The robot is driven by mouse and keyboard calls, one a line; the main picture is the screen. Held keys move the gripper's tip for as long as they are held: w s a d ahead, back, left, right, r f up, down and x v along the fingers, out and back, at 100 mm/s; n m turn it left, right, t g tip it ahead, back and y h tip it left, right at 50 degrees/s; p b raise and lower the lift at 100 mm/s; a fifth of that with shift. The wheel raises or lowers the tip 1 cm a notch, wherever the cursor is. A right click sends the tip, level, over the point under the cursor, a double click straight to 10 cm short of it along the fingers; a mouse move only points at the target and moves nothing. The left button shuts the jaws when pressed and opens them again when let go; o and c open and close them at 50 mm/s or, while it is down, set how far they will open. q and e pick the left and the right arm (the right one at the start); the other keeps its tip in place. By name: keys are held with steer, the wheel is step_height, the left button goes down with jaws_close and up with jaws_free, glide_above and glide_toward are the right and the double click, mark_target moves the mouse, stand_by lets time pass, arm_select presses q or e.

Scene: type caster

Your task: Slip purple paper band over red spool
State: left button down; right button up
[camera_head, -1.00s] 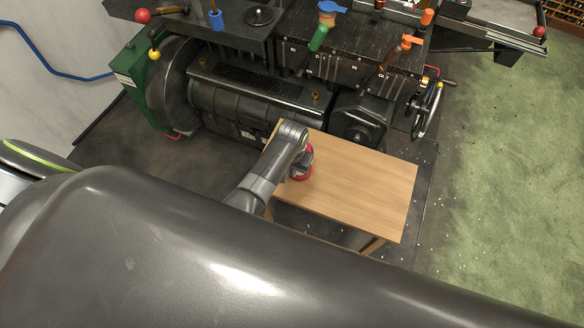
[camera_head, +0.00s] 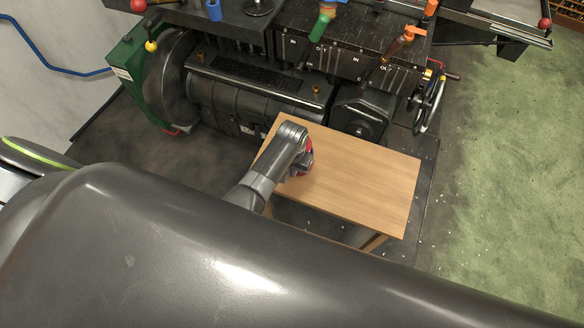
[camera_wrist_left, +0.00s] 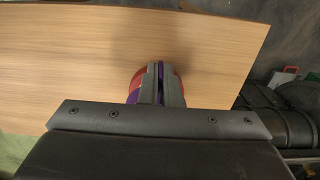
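The red spool (camera_wrist_left: 138,78) stands on the small wooden table, mostly hidden behind my left gripper. A little of its red also shows beside the gripper in the head view. The purple paper band (camera_wrist_left: 132,97) shows beside and between the fingers in the left wrist view, right at the spool. My left gripper (camera_wrist_left: 161,84), also in the head view (camera_head: 300,167), has its fingers close together with purple between them, so it appears shut on the band's wall. Whether the band is around the spool or just above it cannot be told. My right gripper is not in view.
The wooden table top (camera_head: 365,180) is otherwise clear, with free room to the right of the gripper. A large dark machine (camera_head: 260,85) with levers and a handwheel (camera_head: 428,105) stands close behind the table. My own dark arm covers the front of the head view.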

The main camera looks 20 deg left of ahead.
arm_select(q)
steer(key=shift+f, duration=0.3)
steer(key=c, duration=1.6)
jaws_free()
steer(key=shift+o, duration=0.2)
steer(key=shift+r, duration=0.15)
step_height(320, 180, up, 6)
steer(key=p, duration=0.7)
